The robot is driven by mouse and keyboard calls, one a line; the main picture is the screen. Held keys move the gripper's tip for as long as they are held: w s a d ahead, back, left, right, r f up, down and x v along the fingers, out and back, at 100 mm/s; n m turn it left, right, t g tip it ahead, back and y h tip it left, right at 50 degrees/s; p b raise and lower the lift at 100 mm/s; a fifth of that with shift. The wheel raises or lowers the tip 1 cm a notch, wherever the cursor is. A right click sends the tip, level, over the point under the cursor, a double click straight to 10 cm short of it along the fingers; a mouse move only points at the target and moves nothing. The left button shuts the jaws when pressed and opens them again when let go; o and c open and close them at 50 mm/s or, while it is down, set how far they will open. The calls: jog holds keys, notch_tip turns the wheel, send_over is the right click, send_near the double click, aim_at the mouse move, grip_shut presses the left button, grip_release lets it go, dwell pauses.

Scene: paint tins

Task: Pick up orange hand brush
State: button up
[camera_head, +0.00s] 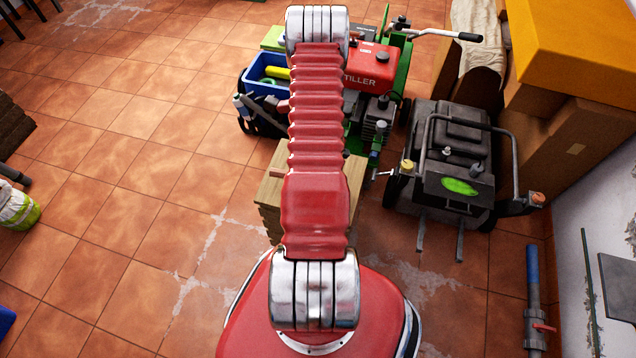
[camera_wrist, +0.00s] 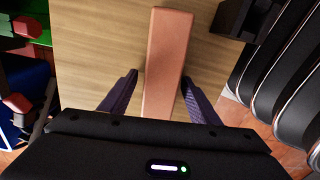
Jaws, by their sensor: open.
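The orange hand brush (camera_wrist: 166,50) shows in the wrist view as a long, plain orange-brown bar. It lies on a pale wooden surface (camera_wrist: 95,60) and runs from the top edge down toward my gripper. My gripper (camera_wrist: 159,77) is open, with one dark finger on each side of the bar. A gap shows on the left, and the right finger looks very close to it; whether it touches I cannot tell. Bristles are not visible.
Behind the stack stand a blue crate (camera_head: 256,83) with yellow and green items and a red and green tiller (camera_head: 372,72). A black wheeled machine (camera_head: 455,150) stands right of the stack. Cardboard boxes (camera_head: 560,150) line the right wall. The tiled floor at left is mostly clear.

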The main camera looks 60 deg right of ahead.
dwell(0.3)
jog(key=c, duration=1.3)
jog(key=shift+r, duration=0.1)
jog(key=shift+r, duration=4.95)
